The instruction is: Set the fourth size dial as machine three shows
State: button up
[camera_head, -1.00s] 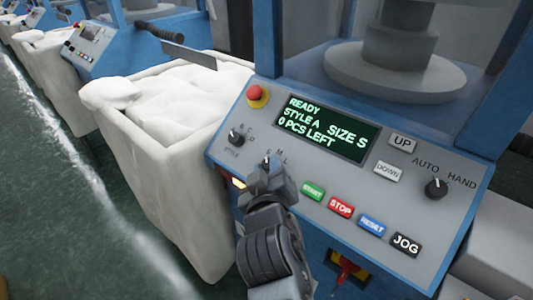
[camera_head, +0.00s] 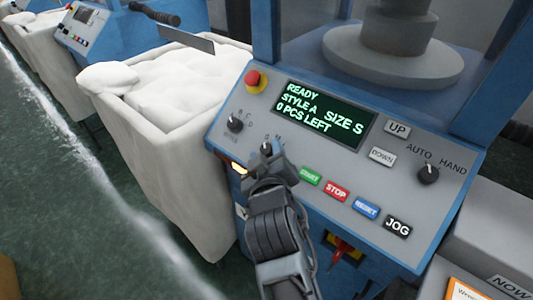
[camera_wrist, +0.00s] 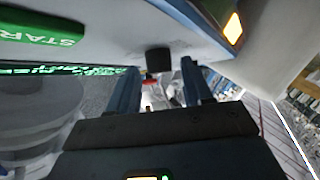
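The near machine's control panel (camera_head: 338,227) fills the middle of the head view. Its screen (camera_head: 325,116) reads READY, STYLE A, SIZE S, 0 PCS LEFT. The size dial (camera_head: 267,147) is a small dark knob left of the START button; my gripper partly covers it and its letters, and its pointer is not clear. My gripper (camera_head: 268,160) is just in front of this dial. In the wrist view the dark knob (camera_wrist: 158,60) lies between the two spread fingers of my gripper (camera_wrist: 160,70), with a gap on both sides. Nothing is held.
The style dial (camera_head: 235,124) and a red emergency button (camera_head: 255,80) are close on the left. START (camera_head: 310,176), STOP (camera_head: 336,191), RESET (camera_head: 366,209) and JOG (camera_head: 398,226) are on the right. A white bin (camera_head: 160,150) stands left. Another machine's panel (camera_head: 85,22) shows behind, its screen unreadable.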

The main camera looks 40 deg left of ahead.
jog(key=shift+o, duration=0.4)
jog(key=v, duration=0.7)
jog(key=shift+s+d+b, duration=0.3)
